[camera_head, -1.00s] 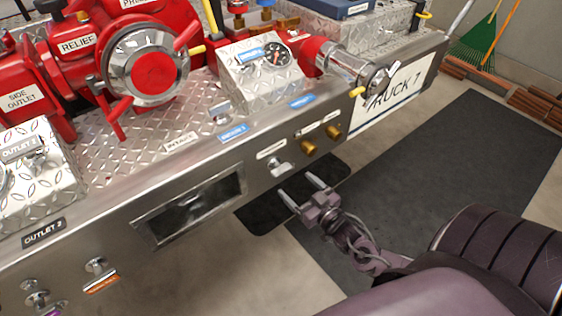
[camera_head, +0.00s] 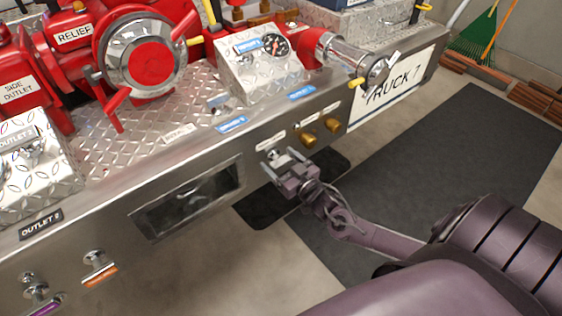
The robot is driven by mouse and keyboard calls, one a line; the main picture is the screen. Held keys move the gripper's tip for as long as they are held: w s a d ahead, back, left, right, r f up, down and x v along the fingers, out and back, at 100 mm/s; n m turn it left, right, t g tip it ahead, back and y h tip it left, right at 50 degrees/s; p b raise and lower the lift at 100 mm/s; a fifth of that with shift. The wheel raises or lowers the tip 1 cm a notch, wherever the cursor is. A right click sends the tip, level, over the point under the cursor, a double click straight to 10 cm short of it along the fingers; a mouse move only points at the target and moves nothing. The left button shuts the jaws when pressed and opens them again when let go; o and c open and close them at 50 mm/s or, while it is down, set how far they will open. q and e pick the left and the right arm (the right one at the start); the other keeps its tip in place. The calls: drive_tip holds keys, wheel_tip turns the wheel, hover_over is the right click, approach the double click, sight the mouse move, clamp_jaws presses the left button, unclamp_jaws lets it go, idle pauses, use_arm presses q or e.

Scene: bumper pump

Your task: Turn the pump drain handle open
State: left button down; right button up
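A small metal handle (camera_head: 279,154) sits on the front metal panel under a white label (camera_head: 270,141) that is too small to read; I take it to be the pump drain handle. My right gripper (camera_head: 280,160) is at this handle, its two fingers apart on either side of it. The gripper partly hides the handle, and I cannot tell whether the fingers touch it. My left gripper is not in view.
Two brass knobs (camera_head: 320,132) stick out of the panel just right of the handle. A recessed dark opening (camera_head: 187,200) lies to its left. A pipe with a chrome end (camera_head: 355,65) juts out above right. A dark mat (camera_head: 450,160) covers open floor at right.

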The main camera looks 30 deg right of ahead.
drive_tip(key=c, duration=0.9)
drive_tip(key=n+p, duration=0.2)
drive_tip(key=n, duration=0.1)
drive_tip(key=shift+a+r+n, duration=0.1)
drive_tip(key=shift+n, duration=0.9)
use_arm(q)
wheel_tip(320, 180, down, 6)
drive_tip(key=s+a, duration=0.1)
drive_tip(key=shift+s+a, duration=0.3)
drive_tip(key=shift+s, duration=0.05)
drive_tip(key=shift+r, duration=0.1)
use_arm(e)
drive_tip(key=o, duration=1)
